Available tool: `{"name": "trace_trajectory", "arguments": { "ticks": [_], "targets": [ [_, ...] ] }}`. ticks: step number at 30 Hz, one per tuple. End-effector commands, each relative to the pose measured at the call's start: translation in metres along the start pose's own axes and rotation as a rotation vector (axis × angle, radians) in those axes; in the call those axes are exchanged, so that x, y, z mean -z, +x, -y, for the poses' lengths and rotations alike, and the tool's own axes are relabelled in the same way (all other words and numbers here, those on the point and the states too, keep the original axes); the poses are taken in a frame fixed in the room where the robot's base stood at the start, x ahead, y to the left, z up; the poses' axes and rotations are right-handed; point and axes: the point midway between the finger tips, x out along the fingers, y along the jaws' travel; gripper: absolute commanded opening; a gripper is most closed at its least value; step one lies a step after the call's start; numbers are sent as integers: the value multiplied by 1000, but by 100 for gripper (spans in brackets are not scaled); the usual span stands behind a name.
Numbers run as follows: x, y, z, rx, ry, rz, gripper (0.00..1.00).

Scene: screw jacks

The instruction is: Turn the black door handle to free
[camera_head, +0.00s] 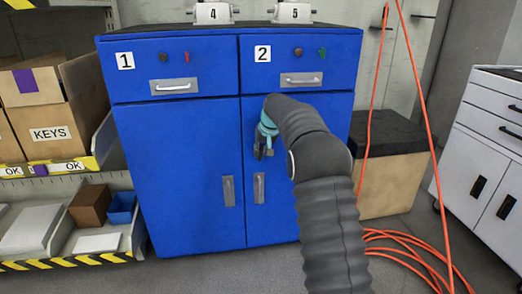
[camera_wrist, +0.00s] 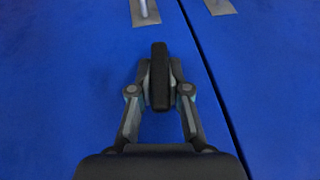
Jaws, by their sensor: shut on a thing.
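The black door handle (camera_wrist: 160,75) is a dark, narrow bar on the blue right-hand door of the cabinet. In the wrist view it stands lengthwise, in line with the picture's height. My gripper (camera_wrist: 160,92) has its two fingers closed on it, one on each side. In the head view my gripper (camera_head: 264,146) is at the upper left part of that door, below the drawer marked 2. My arm and gripper hide most of the handle there. The door (camera_head: 262,222) looks shut, flush with its neighbour.
Metal pull plates (camera_head: 259,188) and (camera_head: 228,190) sit lower on the two doors. A shelf with boxes (camera_head: 50,125) stands left. Orange cable (camera_head: 410,245) hangs and lies coiled at right, by a black-topped box (camera_head: 390,185) and white drawers (camera_head: 485,150).

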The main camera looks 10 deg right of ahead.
Motion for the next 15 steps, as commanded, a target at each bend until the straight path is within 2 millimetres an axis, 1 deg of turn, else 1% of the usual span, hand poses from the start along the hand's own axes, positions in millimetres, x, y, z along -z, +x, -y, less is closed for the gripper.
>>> {"name": "trace_trajectory", "arguments": {
  "ticks": [2,15],
  "targets": [
    [1,-2,-2,59,29,0,0],
    [-1,3,-4,443,185,-2,0]
  ]
}}
